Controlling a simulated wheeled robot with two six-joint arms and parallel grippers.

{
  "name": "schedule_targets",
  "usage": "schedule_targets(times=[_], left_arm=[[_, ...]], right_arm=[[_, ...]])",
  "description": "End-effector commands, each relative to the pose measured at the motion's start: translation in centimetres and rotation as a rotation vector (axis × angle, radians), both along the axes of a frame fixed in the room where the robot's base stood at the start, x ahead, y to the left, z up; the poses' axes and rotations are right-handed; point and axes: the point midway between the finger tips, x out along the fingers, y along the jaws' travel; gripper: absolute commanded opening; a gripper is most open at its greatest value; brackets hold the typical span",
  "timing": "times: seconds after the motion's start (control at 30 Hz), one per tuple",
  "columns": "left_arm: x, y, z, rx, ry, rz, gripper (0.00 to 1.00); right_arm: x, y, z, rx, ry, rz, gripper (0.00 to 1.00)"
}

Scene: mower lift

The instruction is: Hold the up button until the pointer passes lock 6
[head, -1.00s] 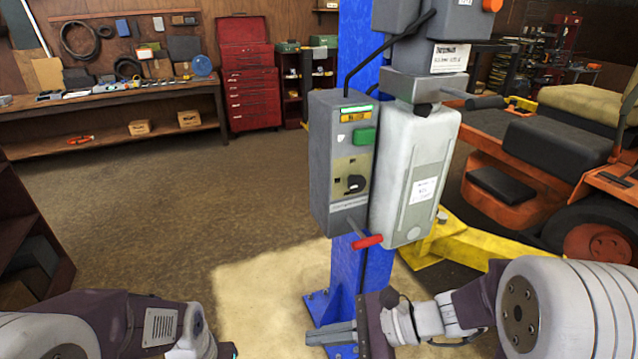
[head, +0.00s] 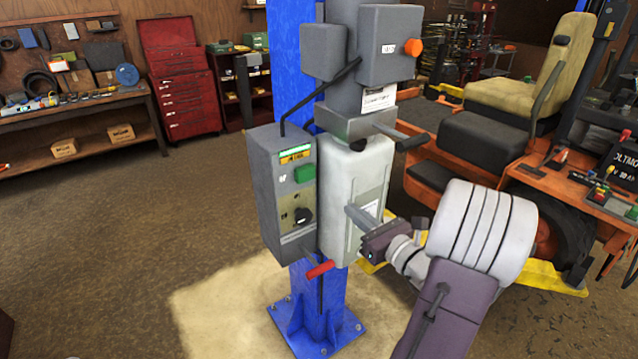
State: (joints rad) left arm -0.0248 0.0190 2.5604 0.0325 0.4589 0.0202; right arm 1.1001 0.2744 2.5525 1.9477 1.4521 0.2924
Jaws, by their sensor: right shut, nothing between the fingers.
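The grey control box (head: 268,200) is fixed on the blue lift post (head: 290,60). A green button (head: 304,173) is on its face, below a small lit green strip and a yellow label; it looks like the up button. A black knob (head: 302,215) is lower on the face. My right gripper (head: 350,212) is shut and empty, in front of the white tank (head: 340,170) right of the box. It is below and to the right of the green button, apart from it. I cannot make out a pointer or lock 6. My left gripper is out of view.
A red-handled lever (head: 320,269) sticks out under the box. The orange mower (head: 430,175) stands behind on the right. Open floor (head: 140,220) lies to the left.

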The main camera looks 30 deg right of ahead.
Motion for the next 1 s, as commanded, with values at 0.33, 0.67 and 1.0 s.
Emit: schedule_targets(times=[0.33, 0.67, 1.0], left_arm=[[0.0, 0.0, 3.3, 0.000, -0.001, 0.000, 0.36], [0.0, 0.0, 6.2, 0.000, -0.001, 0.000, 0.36], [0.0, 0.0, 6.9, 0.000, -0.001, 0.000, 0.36]], right_arm=[[5.4, 0.7, 0.4, 0.001, 0.002, 0.009, 0.00], [12.0, 1.1, 0.4, 0.000, 0.002, 0.005, 0.00], [14.0, 1.2, 0.0, -0.001, 0.001, 0.002, 0.00]])
